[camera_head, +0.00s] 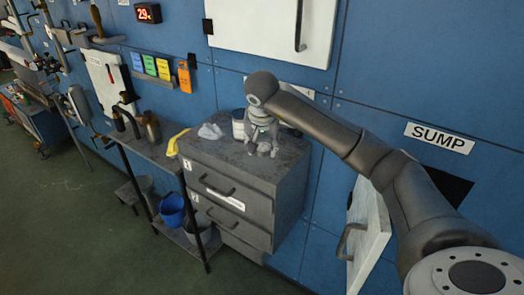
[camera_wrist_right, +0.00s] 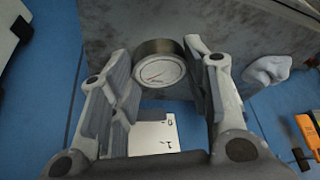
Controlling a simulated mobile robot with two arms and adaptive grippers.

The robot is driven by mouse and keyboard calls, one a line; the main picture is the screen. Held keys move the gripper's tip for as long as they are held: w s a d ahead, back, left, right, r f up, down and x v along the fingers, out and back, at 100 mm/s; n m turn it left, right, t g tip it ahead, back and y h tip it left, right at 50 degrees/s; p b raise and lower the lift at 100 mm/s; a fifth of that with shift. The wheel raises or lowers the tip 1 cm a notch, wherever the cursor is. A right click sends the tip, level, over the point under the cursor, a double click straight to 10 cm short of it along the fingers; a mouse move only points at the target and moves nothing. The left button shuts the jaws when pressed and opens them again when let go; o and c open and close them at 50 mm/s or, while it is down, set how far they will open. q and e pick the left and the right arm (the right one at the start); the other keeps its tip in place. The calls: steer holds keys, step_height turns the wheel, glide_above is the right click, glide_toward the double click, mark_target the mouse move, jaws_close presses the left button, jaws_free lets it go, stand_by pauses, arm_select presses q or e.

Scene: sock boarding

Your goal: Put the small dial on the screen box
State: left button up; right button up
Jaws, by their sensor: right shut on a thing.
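The small dial (camera_wrist_right: 160,70) is round, with a dark rim, a white face and a red needle. It sits between the fingertips of my right gripper (camera_wrist_right: 158,62) in the right wrist view. In the head view my right gripper (camera_head: 262,149) points down at the top of the grey cabinet (camera_head: 285,165), and the dial cannot be made out there. A black box with a red digit screen (camera_head: 148,13) hangs on the blue wall; I cannot tell if it is the screen box. My left gripper is not in view.
A crumpled pale cloth (camera_head: 210,131) and a white-and-dark can (camera_head: 238,123) are on the cabinet near the gripper. A dark side shelf with a metal can (camera_head: 152,129) stands left. An orange tag (camera_head: 185,77) hangs behind.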

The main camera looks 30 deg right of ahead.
mark_target(262, 149)
steer(key=x, duration=0.1)
steer(key=p+x, duration=0.2)
steer(key=shift+s+a+f, duration=0.1)
steer(key=shift+a+f, duration=0.1)
steer(key=shift+f, duration=0.45)
steer(key=shift+f, duration=0.15)
steer(key=o, duration=1.1)
steer(key=b+v, duration=0.2)
steer(key=v, duration=1)
steer(key=shift+b, duration=0.3)
